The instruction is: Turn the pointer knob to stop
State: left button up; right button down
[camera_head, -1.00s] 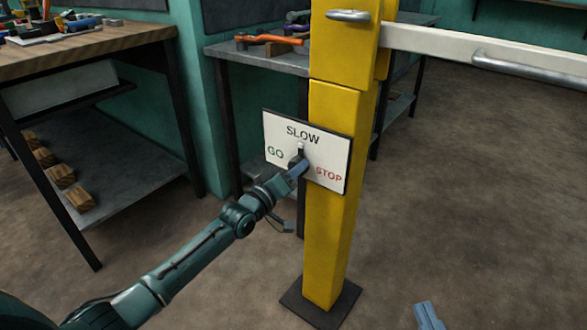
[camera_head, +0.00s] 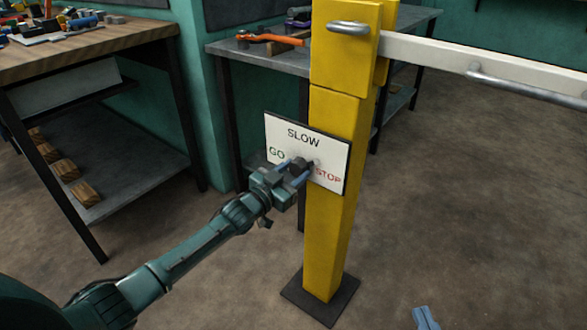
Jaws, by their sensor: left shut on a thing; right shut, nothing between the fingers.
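The dark pointer knob (camera_head: 298,164) sits in the middle of a white sign plate (camera_head: 280,131) on a yellow post. The plate reads SLOW at the top, GO at the left and STOP in red at the right. A small light tip (camera_head: 316,163) shows at the knob's right, on the side of STOP. My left gripper (camera_head: 292,172) reaches in from the lower left and is shut on the knob, hiding part of it. My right gripper (camera_head: 425,317) shows only its fingers at the bottom edge, shut and empty, well away from the plate.
The yellow post (camera_head: 329,230) stands on a dark base plate (camera_head: 320,297) and carries a white barrier arm (camera_head: 440,50) to the right. A wooden workbench (camera_head: 90,52) is at the left and a grey bench (camera_head: 265,60) behind. The floor at right is clear.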

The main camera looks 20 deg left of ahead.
pick_arm(q)
jog(key=m+p, duration=0.1)
jog(key=m, duration=0.2)
jog(key=shift+m, duration=2.1)
pick_arm(e)
jog(key=shift+d+m+g+h, duration=0.25)
jog(key=shift+m+g+h, duration=0.15)
jog(key=shift+g+h, duration=0.15)
jog(key=shift+f, duration=0.1)
pick_arm(q)
jog(key=o, duration=1)
jog(key=shift+s+a+p, duration=0.1)
jog(key=shift+p, duration=0.2)
jog(key=p+v, duration=0.3)
jog(key=v, duration=1)
jog(key=shift+r, duration=0.25)
pick_arm(e)
jog(key=shift+s+d+m+g+h, duration=0.25)
jog(key=shift+s+g, duration=0.1)
jog(key=shift+g, duration=0.25)
jog(key=shift+s+d+m+g+h, duration=0.1)
jog(key=shift+s+m+g+h, duration=0.15)
jog(key=shift+g, duration=0.3)
